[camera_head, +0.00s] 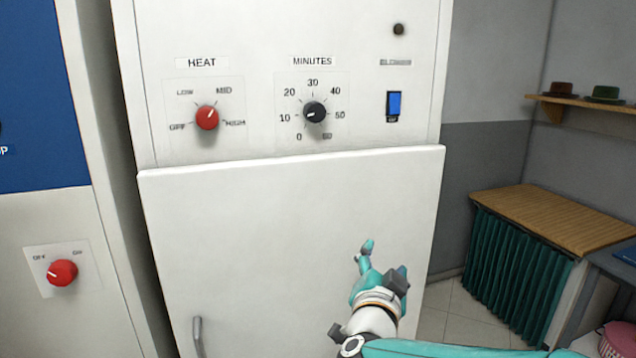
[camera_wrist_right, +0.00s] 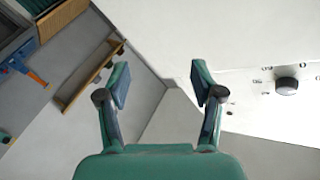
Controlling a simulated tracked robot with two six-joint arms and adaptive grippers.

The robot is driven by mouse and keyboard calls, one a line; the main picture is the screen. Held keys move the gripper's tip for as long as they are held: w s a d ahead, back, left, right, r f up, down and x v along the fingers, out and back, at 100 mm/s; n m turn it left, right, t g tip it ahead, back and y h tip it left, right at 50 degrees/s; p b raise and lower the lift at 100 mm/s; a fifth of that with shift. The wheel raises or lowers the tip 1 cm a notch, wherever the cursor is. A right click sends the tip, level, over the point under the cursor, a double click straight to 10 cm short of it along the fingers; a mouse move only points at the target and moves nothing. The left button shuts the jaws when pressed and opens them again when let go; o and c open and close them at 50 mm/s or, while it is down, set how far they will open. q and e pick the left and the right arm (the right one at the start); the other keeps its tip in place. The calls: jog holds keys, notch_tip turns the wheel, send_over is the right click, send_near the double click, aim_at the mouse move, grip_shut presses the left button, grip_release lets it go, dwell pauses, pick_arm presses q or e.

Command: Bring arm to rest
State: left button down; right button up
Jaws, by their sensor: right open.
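My right gripper (camera_head: 378,262) is teal with grey joints and is raised in front of the lower white door of the machine. In the right wrist view its two fingers (camera_wrist_right: 160,84) are spread apart with nothing between them. The right arm comes in from the lower right in the head view. My left gripper does not show in either view.
The white machine (camera_head: 290,230) has a red heat knob (camera_head: 207,118), a black minutes knob (camera_head: 314,112), a blue switch (camera_head: 394,104) and a door handle (camera_head: 198,337). A wooden-topped counter (camera_head: 550,215) stands at the right, under a shelf (camera_head: 585,105) with two hats.

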jog(key=w+d+f+n+g, duration=0.1)
jog(key=d+f+g, duration=0.15)
jog(key=f, duration=0.75)
jog(key=d+f+n+g, duration=0.15)
jog(key=d+f, duration=0.25)
jog(key=f, duration=0.6)
jog(key=s+d+f+n+g+y, duration=0.1)
jog(key=s+d+f+g, duration=0.15)
jog(key=f, duration=0.65)
jog(key=s+d+f+n+g+y, duration=0.15)
jog(key=s+f, duration=0.25)
jog(key=f, duration=0.5)
jog(key=s+a+f+n+g+y, duration=0.1)
jog(key=s+a+f+g+y, duration=0.25)
jog(key=s+f, duration=0.95)
jog(key=s+a+n+g+y, duration=0.2)
jog(key=s+a+g, duration=0.2)
jog(key=s, duration=0.8)
jog(key=shift+a+r+g+y, duration=0.25)
jog(key=shift+a+g+y, duration=0.1)
jog(key=shift+a, duration=0.7)
jog(key=shift+w, duration=0.15)
